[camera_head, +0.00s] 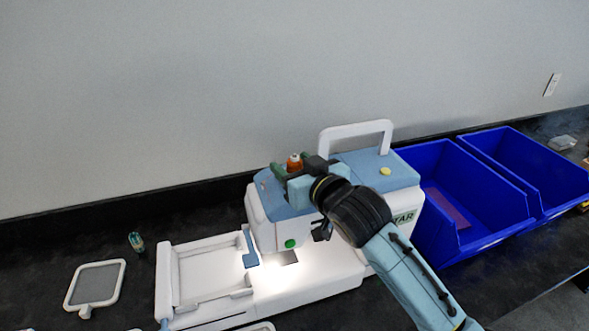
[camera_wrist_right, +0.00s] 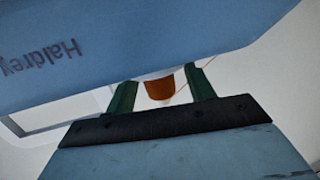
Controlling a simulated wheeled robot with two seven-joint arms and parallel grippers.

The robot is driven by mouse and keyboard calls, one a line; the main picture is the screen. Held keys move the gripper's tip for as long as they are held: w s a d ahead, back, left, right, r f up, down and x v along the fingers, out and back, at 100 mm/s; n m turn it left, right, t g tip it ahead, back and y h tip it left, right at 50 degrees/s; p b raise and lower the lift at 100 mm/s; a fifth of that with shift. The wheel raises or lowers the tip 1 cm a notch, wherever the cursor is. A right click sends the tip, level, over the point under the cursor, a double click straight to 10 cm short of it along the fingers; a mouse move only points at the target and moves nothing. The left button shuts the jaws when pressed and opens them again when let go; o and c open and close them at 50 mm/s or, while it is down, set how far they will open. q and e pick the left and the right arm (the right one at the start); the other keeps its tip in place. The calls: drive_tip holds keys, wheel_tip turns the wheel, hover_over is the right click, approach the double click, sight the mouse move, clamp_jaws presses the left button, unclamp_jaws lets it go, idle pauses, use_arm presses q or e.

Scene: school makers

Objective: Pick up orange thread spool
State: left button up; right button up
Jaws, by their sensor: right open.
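The orange thread spool (camera_head: 294,163) stands upright on top of the white and light-blue sewing machine (camera_head: 409,188). My right gripper (camera_head: 281,170) is at the spool, its green fingers open. In the right wrist view, the orange of the spool (camera_wrist_right: 159,88) shows between the two green fingertips (camera_wrist_right: 160,92), with a gap visible on each side. Its lower part is hidden behind the gripper in the head view. My left gripper is not in view.
Two blue bins (camera_head: 447,159) stand right of the machine. A white carrying handle (camera_head: 357,127) rises behind my right gripper. A white-framed hoop (camera_head: 94,283) and a small teal bobbin-like item (camera_head: 136,241) lie on the black counter at left. The grey wall is close behind.

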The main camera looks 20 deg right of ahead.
drive_tip(key=shift+c, duration=0.4)
drive_tip(key=c, duration=0.9)
